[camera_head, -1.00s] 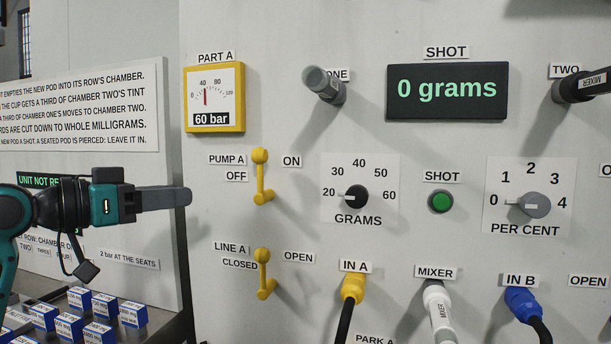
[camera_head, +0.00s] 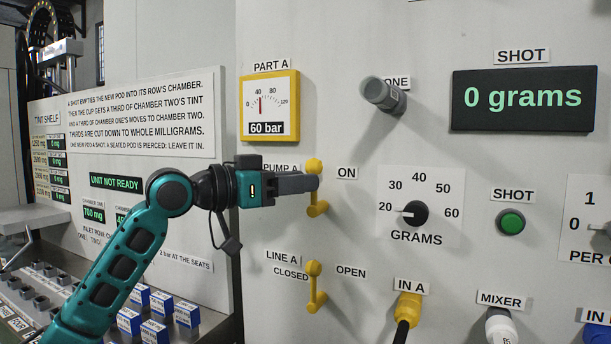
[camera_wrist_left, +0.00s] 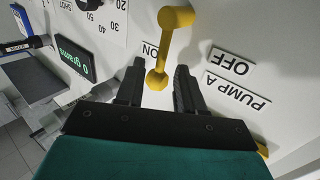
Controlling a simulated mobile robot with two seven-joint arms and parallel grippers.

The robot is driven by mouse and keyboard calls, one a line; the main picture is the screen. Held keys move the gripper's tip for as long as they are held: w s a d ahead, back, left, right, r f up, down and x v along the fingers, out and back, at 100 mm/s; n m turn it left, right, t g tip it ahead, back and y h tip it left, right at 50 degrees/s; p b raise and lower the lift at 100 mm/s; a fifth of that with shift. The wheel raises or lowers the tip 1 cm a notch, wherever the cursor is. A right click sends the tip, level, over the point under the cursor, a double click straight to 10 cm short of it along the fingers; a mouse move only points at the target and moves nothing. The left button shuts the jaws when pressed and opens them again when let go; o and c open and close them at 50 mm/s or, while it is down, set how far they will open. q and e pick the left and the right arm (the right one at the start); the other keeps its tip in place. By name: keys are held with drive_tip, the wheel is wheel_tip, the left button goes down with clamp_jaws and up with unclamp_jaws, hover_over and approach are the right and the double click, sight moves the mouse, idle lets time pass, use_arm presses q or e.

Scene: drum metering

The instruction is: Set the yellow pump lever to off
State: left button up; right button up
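The yellow pump lever (camera_head: 316,207) is on the upright panel, with the PUMP A label to its left and ON to its right. In the head view its upper knob shows above my left fingers and its lower end below them. My left gripper (camera_head: 313,183) reaches in from the left and overlaps the lever's middle. In the left wrist view the gripper (camera_wrist_left: 158,84) is open, and one end of the lever (camera_wrist_left: 167,46) lies between the fingers with gaps on both sides. The OFF label (camera_wrist_left: 230,62) is visible there; in the head view my gripper hides it. My right gripper is not visible.
A similar yellow LINE A lever (camera_head: 315,288) is just below, beside OPEN and CLOSED. The yellow-framed gauge (camera_head: 270,105) is above and reads 60 bar. The GRAMS dial (camera_head: 414,213) is to the right. Small blue-and-white boxes (camera_head: 160,306) stand at lower left.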

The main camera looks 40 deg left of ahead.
use_arm(q)
drive_tip(key=shift+x, duration=1.05)
drive_tip(key=shift+a, duration=0.1)
clamp_jaws()
